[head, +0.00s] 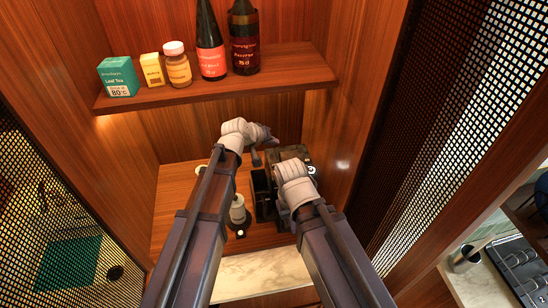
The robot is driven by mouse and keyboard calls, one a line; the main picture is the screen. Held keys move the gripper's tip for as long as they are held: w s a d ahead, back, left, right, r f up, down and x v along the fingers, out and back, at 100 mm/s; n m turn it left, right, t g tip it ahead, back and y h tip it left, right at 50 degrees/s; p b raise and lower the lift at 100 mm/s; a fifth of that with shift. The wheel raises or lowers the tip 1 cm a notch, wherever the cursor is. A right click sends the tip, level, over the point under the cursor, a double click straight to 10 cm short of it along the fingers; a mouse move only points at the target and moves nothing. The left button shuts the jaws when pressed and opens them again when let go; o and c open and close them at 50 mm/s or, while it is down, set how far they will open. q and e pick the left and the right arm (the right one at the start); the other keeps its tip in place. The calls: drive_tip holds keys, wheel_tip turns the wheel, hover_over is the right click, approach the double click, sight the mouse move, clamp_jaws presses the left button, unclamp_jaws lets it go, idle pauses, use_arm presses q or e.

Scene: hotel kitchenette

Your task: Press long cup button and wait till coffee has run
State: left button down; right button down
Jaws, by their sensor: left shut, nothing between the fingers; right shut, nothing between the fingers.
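A dark coffee machine (291,152) stands in the wooden niche, largely covered by my arms. Its buttons cannot be made out, so I cannot tell which one is the long cup button. No running coffee is visible. My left gripper (267,137) is shut and empty, at the back left of the machine's top. I cannot tell whether it touches the machine. My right gripper (283,206) is lower, in front of the machine. It is shut and empty, and its fingertips are mostly hidden by its own wrist.
A pale cylindrical item (238,211) stands left of the machine, partly behind my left arm. The shelf (215,91) above holds a teal tea box (118,77), a yellow box (153,70), a jar (177,66) and two bottles (245,40). Wooden side walls enclose the niche.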

sight(273, 168)
use_arm(q)
drive_tip(key=shift+s+r, duration=0.1)
idle(0.3)
wheel_tip(273, 168, down, 9)
drive_tip(key=b, duration=0.9)
idle(1.7)
drive_tip(key=shift+f+b, duration=0.35)
drive_tip(key=shift+f+b, duration=0.35)
drive_tip(key=shift+f, duration=0.05)
idle(0.5)
drive_tip(key=shift+r, duration=0.15)
drive_tip(key=shift+r+p, duration=0.7)
drive_tip(key=shift+p, duration=0.15)
